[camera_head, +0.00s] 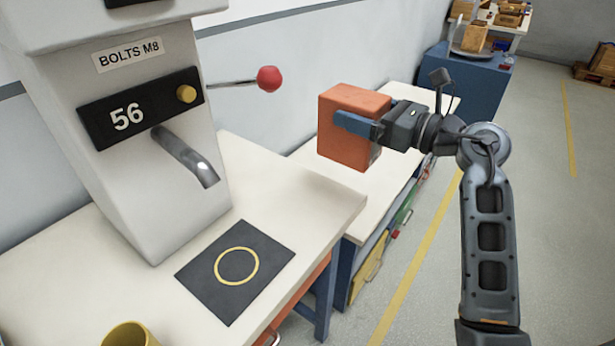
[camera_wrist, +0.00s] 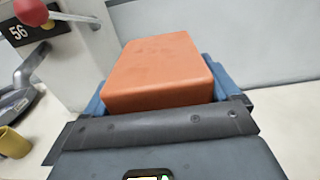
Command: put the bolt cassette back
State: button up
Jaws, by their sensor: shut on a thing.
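An orange block, likely the bolt cassette (camera_head: 345,145), is held up in the air above the white benches, right of the dispenser. My gripper (camera_head: 352,122) is shut on it, with a blue finger across its near side. The orange block also fills the middle of the wrist view (camera_wrist: 160,72), between my blue fingers. The grey-white dispenser (camera_head: 150,215) carries the label "BOLTS M8", a panel reading 56 with a yellow button, a metal spout (camera_head: 187,157) and a lever with a red knob (camera_head: 268,79). Any slot for the cassette is not visible.
A black mat (camera_head: 206,287) with a yellow ring lies on the white bench (camera_head: 310,200) below the spout. A yellow cup (camera_head: 130,336) stands at the bench's front. The red-knobbed lever sticks out between dispenser and block. Open floor lies to the right.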

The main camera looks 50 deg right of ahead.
jog(key=w+a+f, duration=0.4)
jog(key=w+f, duration=0.6)
jog(key=f, duration=0.1)
jog(key=shift+w+a, duration=0.25)
jog(key=shift+a, duration=0.05)
jog(key=o, duration=0.8)
jog(key=shift+f, duration=0.2)
jog(key=shift+o, duration=1)
jog(key=shift+r, duration=0.1)
